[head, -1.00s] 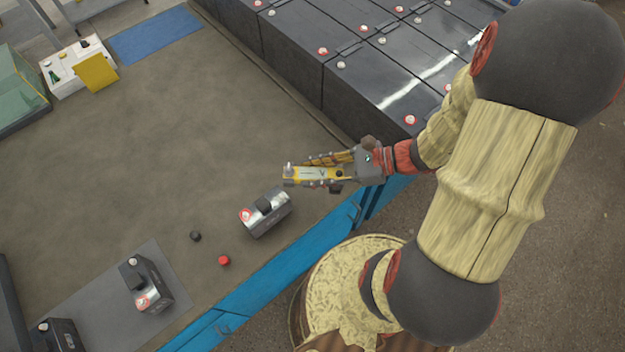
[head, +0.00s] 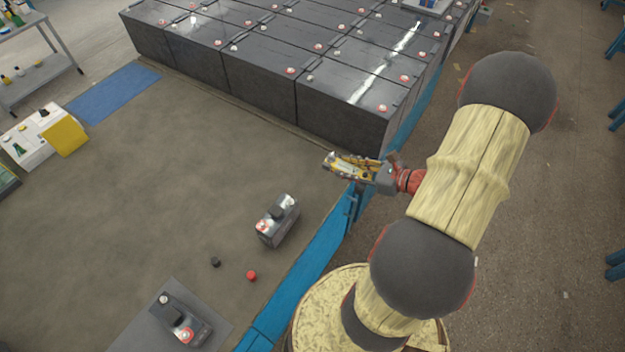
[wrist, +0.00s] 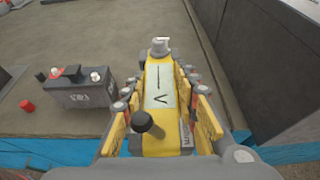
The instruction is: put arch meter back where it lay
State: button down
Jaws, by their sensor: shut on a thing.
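The arch meter is a yellow device with a pale label and a dark knob (wrist: 160,100). In the wrist view it lies lengthwise between both fingers of my gripper (wrist: 165,112), with its grey end pointing away from me. In the head view my gripper (head: 352,168) is shut on the meter (head: 345,166) and holds it over the bench's right edge, near the corner of the dark battery rows (head: 340,110). I cannot tell its exact height above the bench.
A battery with a red terminal (head: 277,220) stands on the bench (head: 150,200), left of my gripper. A black cap (head: 215,262) and a red cap (head: 251,275) lie nearby. Another battery (head: 180,320) is on a grey mat (head: 215,318). The middle of the bench is clear.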

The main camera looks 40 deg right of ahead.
jog(key=w+f+b, duration=0.1)
jog(key=w+f, duration=0.2)
jog(key=w, duration=0.1)
jog(key=w+f+b, duration=0.2)
jog(key=w+f, duration=0.1)
jog(key=w, duration=0.1)
jog(key=w+a+f+b, duration=0.1)
jog(key=w+f, duration=0.2)
jog(key=w, duration=0.2)
jog(key=shift+b, duration=0.3)
jog(key=shift+w+a+f+b, duration=0.15)
jog(key=shift+f+b, duration=0.35)
jog(key=shift+f, duration=0.45)
jog(key=shift+w+d+f+b, duration=0.15)
jog(key=shift+f+b, duration=0.35)
jog(key=shift+f, duration=0.45)
jog(key=shift+a, duration=0.1)
jog(key=shift+f, duration=0.2)
jog(key=c, duration=1.4)
grip_release()
jog(key=shift+r, duration=0.15)
